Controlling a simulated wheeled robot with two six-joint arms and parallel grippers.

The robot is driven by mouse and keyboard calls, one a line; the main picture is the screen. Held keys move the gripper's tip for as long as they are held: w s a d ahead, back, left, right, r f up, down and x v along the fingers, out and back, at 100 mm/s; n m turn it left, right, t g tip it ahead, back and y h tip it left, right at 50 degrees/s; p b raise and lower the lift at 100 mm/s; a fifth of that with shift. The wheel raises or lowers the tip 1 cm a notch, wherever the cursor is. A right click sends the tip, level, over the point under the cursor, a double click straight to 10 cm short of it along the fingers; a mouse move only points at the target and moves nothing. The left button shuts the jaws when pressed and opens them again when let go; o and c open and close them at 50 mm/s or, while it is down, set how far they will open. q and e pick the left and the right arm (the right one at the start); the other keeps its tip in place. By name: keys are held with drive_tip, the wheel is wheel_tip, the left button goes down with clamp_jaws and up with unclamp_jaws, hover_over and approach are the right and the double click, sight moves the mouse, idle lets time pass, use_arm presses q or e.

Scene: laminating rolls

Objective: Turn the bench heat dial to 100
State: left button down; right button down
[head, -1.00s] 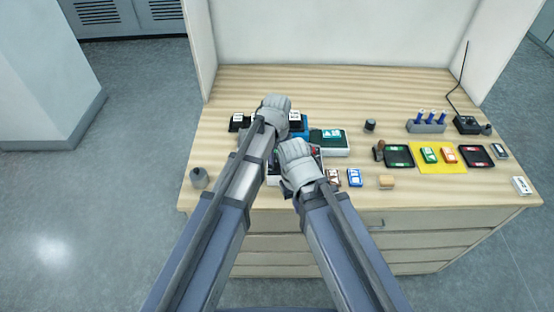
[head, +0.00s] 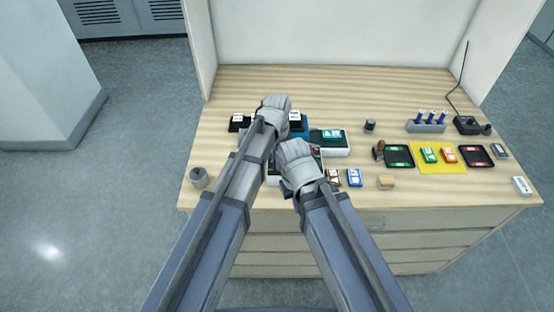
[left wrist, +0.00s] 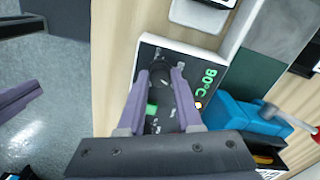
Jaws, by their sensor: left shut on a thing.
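The bench heat dial (left wrist: 161,76) is a dark round knob on a dark panel with a pale border (left wrist: 150,42), seen in the left wrist view. My left gripper (left wrist: 160,86) has a finger on each side of the dial and is shut on it. The green readout (left wrist: 209,82) beside the dial shows 90°C. In the head view my left gripper (head: 275,108) hides the dial. My right gripper (head: 297,162) is over the near part of the bench, and its fingers are hidden from view.
A blue device (left wrist: 245,118) stands right beside the panel in the left wrist view. Black trays (head: 398,156), a yellow mat (head: 439,168), a rack with blue sticks (head: 427,124) and small packs (head: 354,177) lie to the right. The back of the bench (head: 340,87) is clear.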

use_arm(q)
drive_tip(key=shift+m, duration=0.6)
drive_tip(key=c, duration=0.6)
unclamp_jaws()
drive_tip(key=shift+r, duration=0.1)
wheel_tip(320, 180, up, 8)
drive_tip(key=p, duration=0.8)
drive_tip(key=shift+f, duration=0.2)
